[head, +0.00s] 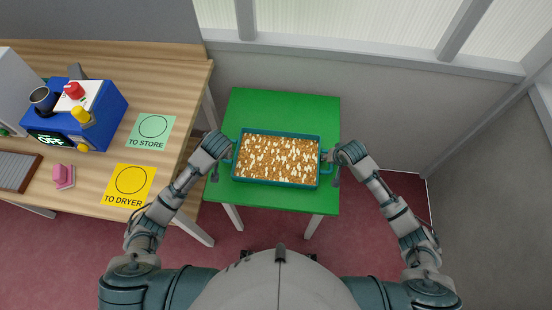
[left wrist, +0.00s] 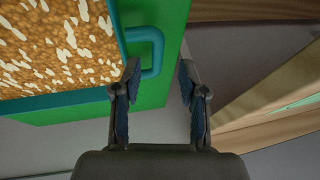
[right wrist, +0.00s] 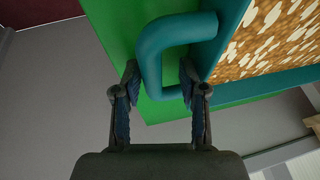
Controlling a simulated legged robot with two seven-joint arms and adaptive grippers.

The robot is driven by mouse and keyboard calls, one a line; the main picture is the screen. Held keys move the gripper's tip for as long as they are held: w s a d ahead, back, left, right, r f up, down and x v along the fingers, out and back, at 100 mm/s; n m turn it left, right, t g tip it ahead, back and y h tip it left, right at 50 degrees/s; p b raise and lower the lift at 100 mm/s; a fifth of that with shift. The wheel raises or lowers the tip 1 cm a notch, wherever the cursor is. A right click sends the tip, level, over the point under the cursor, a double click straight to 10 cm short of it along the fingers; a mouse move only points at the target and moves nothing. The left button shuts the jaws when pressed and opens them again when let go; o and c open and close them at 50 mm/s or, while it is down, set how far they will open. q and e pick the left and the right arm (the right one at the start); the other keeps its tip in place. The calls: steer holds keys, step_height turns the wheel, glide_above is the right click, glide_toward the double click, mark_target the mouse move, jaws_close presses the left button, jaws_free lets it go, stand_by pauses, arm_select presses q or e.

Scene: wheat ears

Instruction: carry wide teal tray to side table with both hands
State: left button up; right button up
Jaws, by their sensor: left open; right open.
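The wide teal tray (head: 275,185), filled with wheat ears, rests on the green side table (head: 285,103). It has a teal handle at each short end. My left gripper (head: 226,162) is open at the tray's left end. My right gripper (head: 333,162) is open at the right end. In the right wrist view the right handle (right wrist: 150,62) reaches between the open fingertips (right wrist: 160,82). Whether the fingers touch it I cannot tell.
A wooden bench (head: 180,75) stands at left with a blue device (head: 85,115), a green TO STORE card (head: 152,132), a yellow TO DRYER card (head: 129,185) and a pink object (head: 63,174). Walls close off the back and right. Reddish floor (head: 255,226) is clear around the table.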

arm_select(q)
steer(key=shift+w+d+r, duration=0.1)
steer(key=shift+d+r, duration=0.05)
steer(key=shift+r, duration=0.2)
arm_select(e)
steer(key=shift+s+r, duration=0.2)
steer(key=shift+r, duration=0.1)
arm_select(q)
steer(key=shift+d, duration=0.15)
arm_select(e)
steer(key=v, duration=0.7)
steer(key=shift+s+r, duration=0.25)
steer(key=shift+s, duration=0.1)
arm_select(q)
steer(key=shift+w+r+p, duration=0.15)
steer(key=shift+r+p, duration=0.05)
steer(key=shift+p, duration=0.2)
step_height(320, 180, up, 15)
steer(key=p, duration=1.7)
steer(key=shift+w+p, duration=0.25)
steer(key=shift+p, duration=0.15)
arm_select(e)
step_height(320, 180, up, 17)
steer(key=w, duration=0.1)
steer(key=shift+w+d, duration=0.1)
